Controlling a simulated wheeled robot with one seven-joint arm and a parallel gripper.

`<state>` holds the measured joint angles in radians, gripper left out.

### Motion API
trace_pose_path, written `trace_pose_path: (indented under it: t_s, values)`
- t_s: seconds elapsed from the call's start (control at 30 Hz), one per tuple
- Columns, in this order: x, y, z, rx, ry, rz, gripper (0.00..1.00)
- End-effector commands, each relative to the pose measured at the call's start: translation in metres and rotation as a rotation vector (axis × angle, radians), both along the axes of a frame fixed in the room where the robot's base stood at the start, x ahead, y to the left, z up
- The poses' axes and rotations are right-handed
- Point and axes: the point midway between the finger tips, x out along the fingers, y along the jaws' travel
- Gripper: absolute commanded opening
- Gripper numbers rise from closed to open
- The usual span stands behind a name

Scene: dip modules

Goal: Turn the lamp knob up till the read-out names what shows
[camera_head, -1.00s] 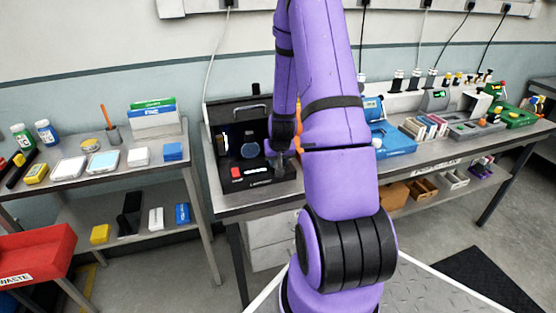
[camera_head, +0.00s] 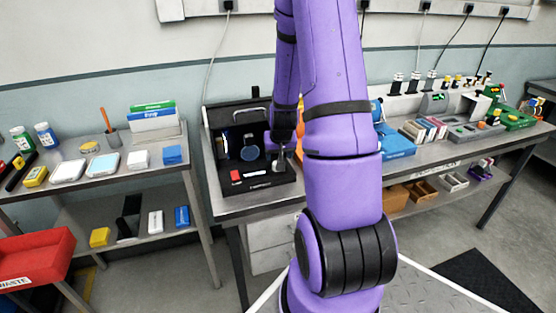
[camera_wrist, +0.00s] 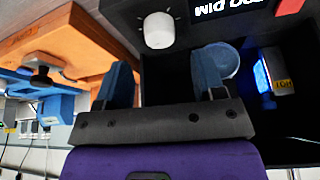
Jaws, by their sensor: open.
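A black viewing box (camera_head: 224,192) with its lid up stands on the left end of the long bench. In the wrist view the white lamp knob (camera_wrist: 159,30) is on the box's front panel, beside the lit read-out (camera_wrist: 232,6). The read-out is upside down and cut by the frame edge; it seems to say "TOO DIM". My gripper (camera_wrist: 165,62) is open and empty, with the knob ahead of its fingertips, between their lines and apart from them. In the head view my gripper (camera_head: 281,160) is over the box's right front part; it largely hides the knob.
A red button (camera_head: 237,176) is on the panel's left. Inside the box are a round blue lens (camera_wrist: 229,60) and a blue-lit piece with a yellow label (camera_wrist: 283,86). An orange thing (camera_wrist: 40,42) and a blue device (camera_head: 397,141) stand right of the box.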

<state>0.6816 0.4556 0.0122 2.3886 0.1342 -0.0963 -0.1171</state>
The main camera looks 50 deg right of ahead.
Motion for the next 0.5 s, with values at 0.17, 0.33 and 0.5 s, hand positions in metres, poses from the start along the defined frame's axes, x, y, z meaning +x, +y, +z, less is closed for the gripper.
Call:
trace_pose_path:
  t_s: [0.17, 0.33, 0.5]
  values:
    - [-0.007, 0.006, 0.025, -0.002, -0.001, 0.001, 0.63]
    - [-0.012, 0.010, 0.040, -0.001, -0.001, 0.001, 0.63]
    - [-0.015, 0.013, 0.048, 0.000, 0.000, 0.001, 0.63]
